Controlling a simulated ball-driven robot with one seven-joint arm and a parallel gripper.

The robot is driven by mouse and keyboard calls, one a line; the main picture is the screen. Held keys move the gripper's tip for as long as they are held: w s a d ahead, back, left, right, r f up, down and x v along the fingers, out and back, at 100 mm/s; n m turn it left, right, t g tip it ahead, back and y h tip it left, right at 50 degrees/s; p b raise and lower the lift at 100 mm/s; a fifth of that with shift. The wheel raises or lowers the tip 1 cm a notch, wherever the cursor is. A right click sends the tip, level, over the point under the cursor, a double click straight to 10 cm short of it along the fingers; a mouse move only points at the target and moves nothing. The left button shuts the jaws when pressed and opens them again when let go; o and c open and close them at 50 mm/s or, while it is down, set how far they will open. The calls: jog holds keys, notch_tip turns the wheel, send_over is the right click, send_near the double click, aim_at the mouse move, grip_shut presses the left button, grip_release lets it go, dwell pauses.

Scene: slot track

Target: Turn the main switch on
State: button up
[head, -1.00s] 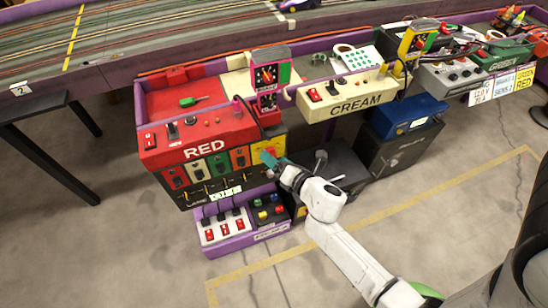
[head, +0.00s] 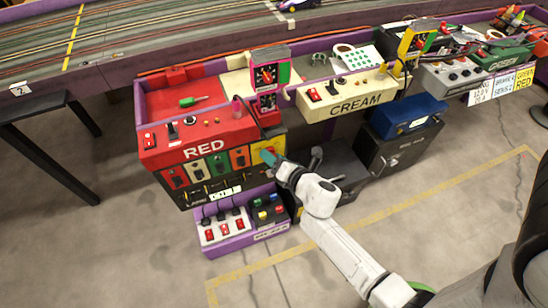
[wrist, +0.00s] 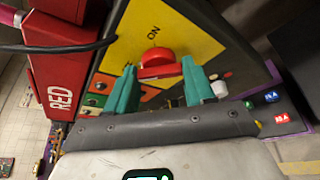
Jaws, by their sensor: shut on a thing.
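The main switch is a red knob (wrist: 158,58) on a yellow plate (wrist: 193,38), with ON lettering visible beside it in the wrist view. In the head view the yellow plate (head: 280,143) is at the right end of the red console front. My gripper (wrist: 159,72) has its teal fingertips on either side of the knob and is shut on it. In the head view my gripper (head: 269,157) reaches the plate from the lower right and covers most of the knob.
The RED console (head: 205,133) carries several coloured switch panels. A purple tray (head: 237,243) with red switches stands below it. Open floor lies in front.

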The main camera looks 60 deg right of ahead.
jog(key=shift+c, duration=0.6)
jog(key=shift+f, duration=0.1)
jog(key=shift+f+m+t+h+b, duration=0.25)
jog(key=shift+m+t+b, duration=0.75)
jog(key=shift+m+b, duration=1.65)
jog(key=shift+f+m+t+h+b, duration=0.1)
jog(key=shift+m+t+h+b, duration=0.25)
jog(key=shift+m+t+b, duration=1.45)
jog(key=shift+f+m+t+h+b, duration=0.1)
jog(key=shift+m+t+h+b, duration=0.15)
jog(key=shift+m+b, duration=3.15)
jog(key=shift+m+p, duration=0.65)
jog(key=shift+m, duration=0.2)
jog(key=o, duration=1)
jog(key=shift+r, duration=0.1)
